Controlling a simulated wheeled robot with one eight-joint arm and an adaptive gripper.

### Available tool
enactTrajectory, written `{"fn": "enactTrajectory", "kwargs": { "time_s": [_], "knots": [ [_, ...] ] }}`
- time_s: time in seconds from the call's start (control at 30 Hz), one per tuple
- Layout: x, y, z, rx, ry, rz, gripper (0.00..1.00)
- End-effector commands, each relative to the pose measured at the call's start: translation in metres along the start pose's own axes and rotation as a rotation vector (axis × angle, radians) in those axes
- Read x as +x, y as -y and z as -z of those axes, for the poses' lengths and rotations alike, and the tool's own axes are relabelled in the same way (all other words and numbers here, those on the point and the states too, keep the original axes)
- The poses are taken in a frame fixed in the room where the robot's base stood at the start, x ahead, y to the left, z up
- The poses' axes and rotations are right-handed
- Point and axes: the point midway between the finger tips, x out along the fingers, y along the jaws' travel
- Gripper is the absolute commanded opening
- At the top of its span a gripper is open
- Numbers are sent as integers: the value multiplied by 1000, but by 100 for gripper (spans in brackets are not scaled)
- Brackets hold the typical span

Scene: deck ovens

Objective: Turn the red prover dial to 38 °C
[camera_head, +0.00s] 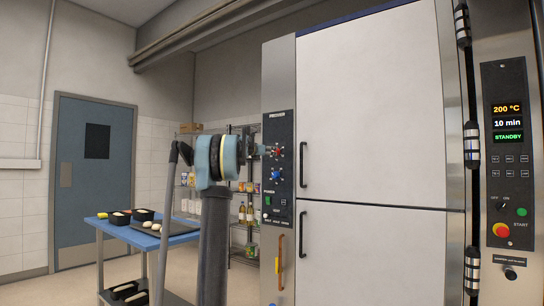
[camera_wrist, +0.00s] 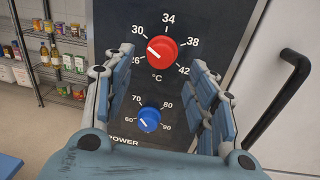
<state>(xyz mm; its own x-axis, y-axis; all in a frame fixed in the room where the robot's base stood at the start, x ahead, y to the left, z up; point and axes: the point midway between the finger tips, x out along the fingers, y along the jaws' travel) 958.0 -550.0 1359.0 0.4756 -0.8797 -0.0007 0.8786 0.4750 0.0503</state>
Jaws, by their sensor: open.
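The red prover dial (camera_wrist: 163,49) is on a dark panel with a °C scale marked 26, 30, 34, 38 and 42. Its white pointer line points left, between the 26 and 30 marks. My gripper (camera_wrist: 163,72) is open, with one blue-grey finger on each side of the dial's column and nothing held. The fingers look apart from the dial.
A blue dial (camera_wrist: 149,120) marked 60 to 90 sits below the red one, between the fingers. A black door handle (camera_head: 303,165) stands right of the panel. Shelves (camera_head: 246,235) and a blue table (camera_head: 110,229) with trays lie to the left.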

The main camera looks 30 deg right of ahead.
Motion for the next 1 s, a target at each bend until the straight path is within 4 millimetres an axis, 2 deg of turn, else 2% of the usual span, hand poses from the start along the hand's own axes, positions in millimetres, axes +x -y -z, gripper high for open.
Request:
{"fn": "enactTrajectory", "kwargs": {
  "time_s": [0.2, 0.4, 0.6, 0.87, 0.9, 1.0],
  "knots": [
    [31, 0, 0, 0, 0, 1, 52],
    [50, 0, 0, 0, 0, 1, 52],
    [58, 0, 0, 0, 0, 0, 52],
    [59, 0, 0, 0, 0, 0, 52],
    [59, 0, 0, 0, 0, 0, 50],
    [59, 0, 0, 0, 0, 0, 27]
  ]
}}
